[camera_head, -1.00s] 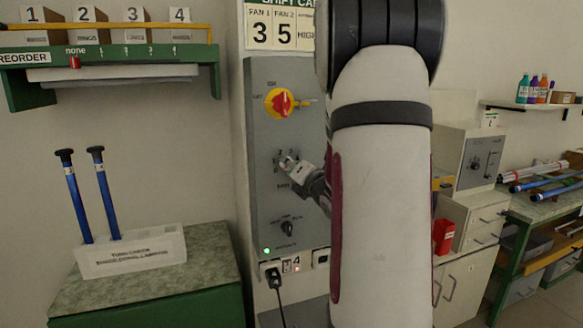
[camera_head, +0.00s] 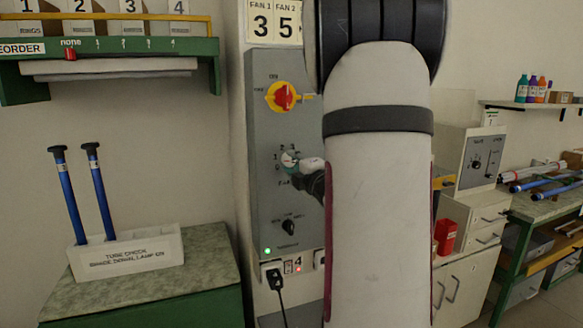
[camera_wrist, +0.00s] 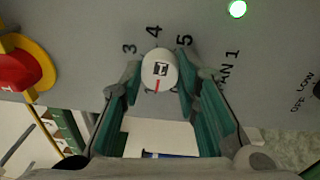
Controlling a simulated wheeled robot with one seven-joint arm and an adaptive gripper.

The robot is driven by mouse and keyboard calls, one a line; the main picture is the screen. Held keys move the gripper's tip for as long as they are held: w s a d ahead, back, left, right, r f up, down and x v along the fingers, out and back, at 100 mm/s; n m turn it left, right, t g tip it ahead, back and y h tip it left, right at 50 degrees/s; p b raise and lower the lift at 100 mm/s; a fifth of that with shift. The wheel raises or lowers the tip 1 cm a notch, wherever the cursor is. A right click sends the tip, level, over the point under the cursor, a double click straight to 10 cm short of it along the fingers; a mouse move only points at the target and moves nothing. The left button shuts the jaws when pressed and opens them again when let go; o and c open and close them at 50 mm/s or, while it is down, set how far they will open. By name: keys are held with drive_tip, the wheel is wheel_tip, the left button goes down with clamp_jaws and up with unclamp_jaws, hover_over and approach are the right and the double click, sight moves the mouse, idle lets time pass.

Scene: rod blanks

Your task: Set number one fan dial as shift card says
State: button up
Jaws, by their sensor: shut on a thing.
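The fan 1 dial is a round white knob (camera_wrist: 159,68) with a dark symbol and a red mark near its lower edge in the wrist view. Numbers 3, 4 and 5 are printed above it, with FAN 1 to its right. My gripper (camera_wrist: 160,75) is shut on the knob, one green-padded finger on each side. The head view shows my gripper (camera_head: 297,165) at the middle of the grey panel (camera_head: 263,205), partly hiding the dial. The dial's exact setting is unclear. The shift card (camera_head: 273,22) reads FAN 1 3 and FAN 2 5.
A red-and-yellow switch (camera_head: 282,96) sits above the dial and a black knob (camera_head: 289,227) below it. A green lamp (camera_head: 267,251) is lit at the panel's bottom. Blue tubes (camera_head: 70,195) stand in a white holder (camera_head: 126,252) at left.

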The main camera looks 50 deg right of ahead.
drive_tip(key=m, duration=0.3)
drive_tip(key=m+b, duration=0.1)
drive_tip(key=m, duration=0.2)
drive_tip(key=shift+f+h, duration=0.2)
drive_tip(key=shift+h, duration=0.1)
drive_tip(key=m+b, duration=0.1)
drive_tip(key=m, duration=0.5)
drive_tip(key=shift+a+h, duration=0.1)
drive_tip(key=shift+h, duration=0.2)
drive_tip(key=m, duration=0.6)
drive_tip(key=shift+a+g+h, duration=0.1)
drive_tip(key=shift+g+h, duration=0.2)
drive_tip(key=shift+g, duration=0.1)
drive_tip(key=m+p, duration=0.1)
drive_tip(key=m, duration=0.4)
drive_tip(key=shift+w+g, duration=0.1)
drive_tip(key=shift+g, duration=0.3)
drive_tip(key=shift+m, duration=0.3)
drive_tip(key=o, duration=1.2)
drive_tip(key=shift+a, duration=0.1)
